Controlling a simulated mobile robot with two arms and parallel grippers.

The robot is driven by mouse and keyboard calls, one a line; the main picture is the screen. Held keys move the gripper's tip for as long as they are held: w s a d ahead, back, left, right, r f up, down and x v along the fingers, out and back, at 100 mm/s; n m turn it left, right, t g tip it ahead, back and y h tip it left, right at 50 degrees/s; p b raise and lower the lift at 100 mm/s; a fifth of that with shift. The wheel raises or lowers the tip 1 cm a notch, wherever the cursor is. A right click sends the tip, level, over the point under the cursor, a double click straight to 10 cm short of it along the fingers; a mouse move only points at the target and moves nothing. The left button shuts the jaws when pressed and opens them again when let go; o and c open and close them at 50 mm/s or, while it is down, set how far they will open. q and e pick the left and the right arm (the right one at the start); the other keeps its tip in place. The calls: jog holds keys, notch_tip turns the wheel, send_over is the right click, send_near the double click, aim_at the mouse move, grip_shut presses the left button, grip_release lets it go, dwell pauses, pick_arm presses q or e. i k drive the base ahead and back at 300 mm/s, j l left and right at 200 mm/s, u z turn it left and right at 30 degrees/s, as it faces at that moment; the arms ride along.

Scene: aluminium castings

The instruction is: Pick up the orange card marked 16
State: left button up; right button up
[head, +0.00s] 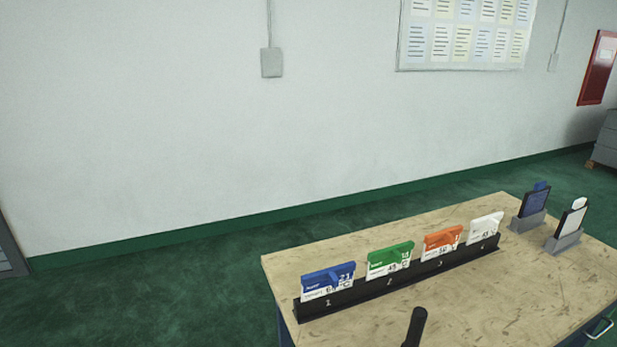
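The orange card (442,242) stands upright in a long black rack (368,293), in the slot marked 3. The card has an orange upper part and a white lower part with print. The number on it is too small and partly cut off to read for certain. A blue card (328,280) is in slot 1, a green card (390,259) in slot 2 and a white card (485,228) in slot 4.
The rack stands on a worn wooden table (480,310). Two grey holders (528,221) (563,243) with upright dark and white panels stand at the right. The tabletop before the rack's right half looks clear.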

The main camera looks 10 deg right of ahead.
aim_at(443, 242)
jog(key=z, duration=1.25)
